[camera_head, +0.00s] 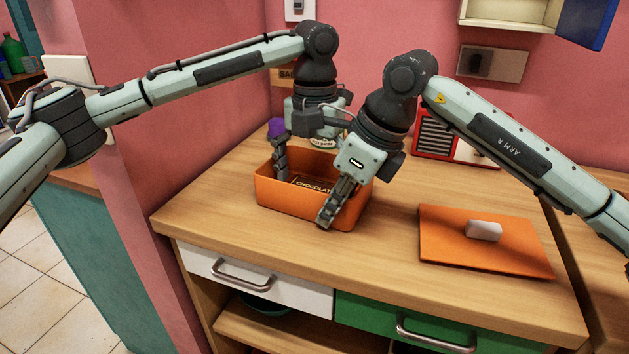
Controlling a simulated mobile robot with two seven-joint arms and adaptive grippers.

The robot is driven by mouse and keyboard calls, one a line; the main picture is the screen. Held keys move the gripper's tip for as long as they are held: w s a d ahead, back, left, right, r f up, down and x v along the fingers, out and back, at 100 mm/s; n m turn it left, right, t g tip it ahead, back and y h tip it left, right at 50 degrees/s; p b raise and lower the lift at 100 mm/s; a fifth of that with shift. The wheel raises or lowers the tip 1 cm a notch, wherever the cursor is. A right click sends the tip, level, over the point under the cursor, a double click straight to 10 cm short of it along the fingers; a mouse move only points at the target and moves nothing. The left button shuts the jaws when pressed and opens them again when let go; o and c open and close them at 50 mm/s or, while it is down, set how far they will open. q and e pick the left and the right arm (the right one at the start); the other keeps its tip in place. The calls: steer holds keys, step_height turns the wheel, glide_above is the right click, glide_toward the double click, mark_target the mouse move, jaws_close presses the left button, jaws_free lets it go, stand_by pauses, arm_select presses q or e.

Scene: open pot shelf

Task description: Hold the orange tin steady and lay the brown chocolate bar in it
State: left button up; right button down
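The orange tin (283,207) stands uncovered on the wooden counter. The chocolate bar (312,186) shows as a dark strip with pale lettering inside it; its ends and how it rests are hidden by the tin wall and my grippers. My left gripper (305,160) is above the back of the tin, its fingers spread, with one finger reaching down inside the left part. Its other fingertip is hidden behind my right gripper. My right gripper (332,208) is at the tin's front right wall, fingers pointing down and close together; whether they pinch the wall is unclear.
An orange lid (450,250) with a white handle lies on the counter at the right. A purple object (276,128) and a red slatted object (434,136) stand at the back. The counter's front edge is close to the tin; drawers are below.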

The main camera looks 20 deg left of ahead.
arm_select(q)
step_height(320, 180, up, 12)
stand_by(0.7)
arm_select(e)
steer(key=c, duration=1.6)
jaws_free()
steer(key=shift+c, duration=0.2)
steer(key=shift+r, duration=0.1)
steer(key=v, duration=1.2)
